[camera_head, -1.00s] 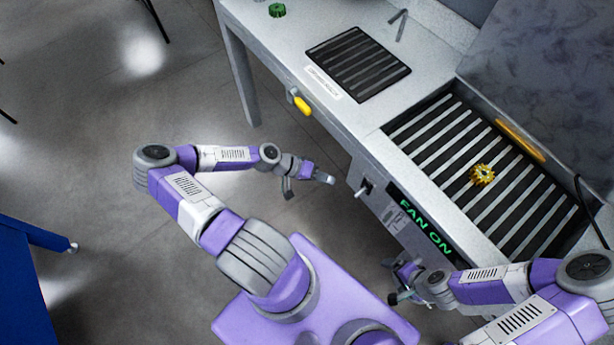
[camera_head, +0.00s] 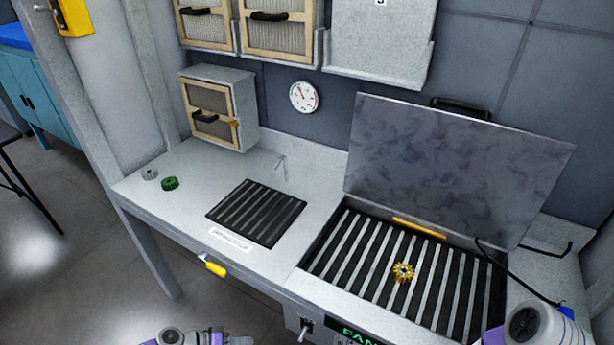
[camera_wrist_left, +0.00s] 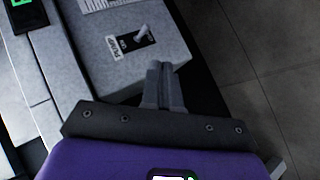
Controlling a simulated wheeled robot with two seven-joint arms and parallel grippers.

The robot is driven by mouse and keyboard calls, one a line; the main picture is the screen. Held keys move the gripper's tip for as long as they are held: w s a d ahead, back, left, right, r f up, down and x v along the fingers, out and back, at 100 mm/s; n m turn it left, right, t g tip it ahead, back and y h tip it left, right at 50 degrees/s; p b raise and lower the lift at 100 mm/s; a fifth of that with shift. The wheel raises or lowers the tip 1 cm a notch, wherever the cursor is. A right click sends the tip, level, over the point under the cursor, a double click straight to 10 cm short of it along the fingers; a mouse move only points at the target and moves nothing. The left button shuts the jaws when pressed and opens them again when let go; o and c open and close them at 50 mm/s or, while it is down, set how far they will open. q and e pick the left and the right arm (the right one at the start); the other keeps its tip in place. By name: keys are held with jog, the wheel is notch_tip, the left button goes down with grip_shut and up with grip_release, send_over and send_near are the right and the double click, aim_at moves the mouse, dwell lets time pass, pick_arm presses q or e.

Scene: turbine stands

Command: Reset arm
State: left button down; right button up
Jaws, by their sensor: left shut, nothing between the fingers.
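My left gripper (camera_wrist_left: 163,70) is shut and empty in the left wrist view, its two fingers pressed together. Its fingertips point toward a toggle switch (camera_wrist_left: 142,34) on a grey panel; the gap between them cannot be judged. In the head view only a piece of my left arm and gripper (camera_head: 238,340) shows at the bottom edge, in front of the workbench. Of my right arm only a grey and purple joint shows at the bottom right; its gripper is out of view.
A golden gear (camera_head: 403,272) lies on the slatted bay under a raised lid (camera_head: 450,165). A dark ribbed mat (camera_head: 256,213), a green gear (camera_head: 170,183) and a grey gear (camera_head: 150,174) are on the bench. A yellow handle (camera_head: 212,266) sticks out in front.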

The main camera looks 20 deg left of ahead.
pick_arm(q)
jog(key=s+d+f+g+y, duration=0.1)
jog(key=s+d+g+y, duration=0.1)
jog(key=d, duration=0.8)
jog(key=s+d+f+g+y, duration=0.2)
jog(key=s+d+g+y, duration=0.1)
jog(key=d, duration=0.6)
jog(key=shift+s+d+m+g+y+p, duration=0.15)
jog(key=shift+d+m+g+y+p, duration=0.2)
jog(key=shift+g, duration=0.25)
